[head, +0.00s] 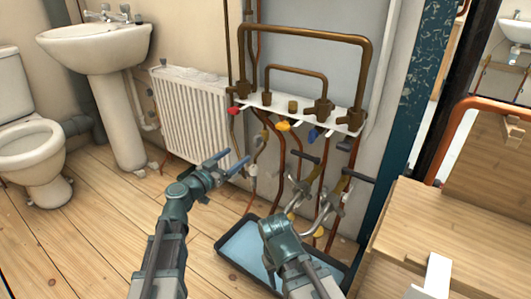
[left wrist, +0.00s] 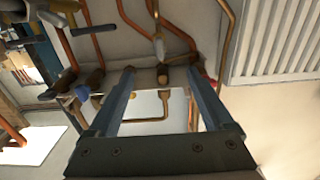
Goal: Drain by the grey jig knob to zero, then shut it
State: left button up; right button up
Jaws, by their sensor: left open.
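The pipe jig on the wall has a white rail (head: 330,119) with brass fittings, copper pipes, a red knob (head: 233,111), a yellow handle (head: 283,125) and a blue handle (head: 314,133). Dark grey bar handles (head: 305,157) sit lower on the pipes; I cannot tell which is the grey jig knob. My left gripper (head: 232,165) is open and empty, in front of the pipes at their left. In the left wrist view its fingers (left wrist: 158,108) stand apart, with pipes beyond. My right gripper (head: 312,200) is in front of the lower pipes, its jaws unclear against them.
A dark-rimmed tray with a blue inside (head: 240,247) lies on the floor beneath the pipes. A white radiator (head: 192,112) stands left of the jig. A wooden bench (head: 425,225) is at the right. A washbasin (head: 97,45) and toilet (head: 30,140) stand at the left; wooden floor lies open between.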

pick_arm(q)
jog(key=s+d+r+g+y+p, duration=0.1)
jog(key=s+d+r+g+p, duration=0.3)
jog(key=s+p, duration=0.4)
jog(key=s+d+r+g+y+p, duration=0.2)
jog(key=s+d+r+g+p, duration=0.3)
jog(key=p, duration=1.7)
jog(key=shift+s+d+r+m+g, duration=0.35)
jog(key=shift+s+r+g, duration=0.85)
jog(key=shift+s+r, duration=1.05)
jog(key=shift+w, duration=0.1)
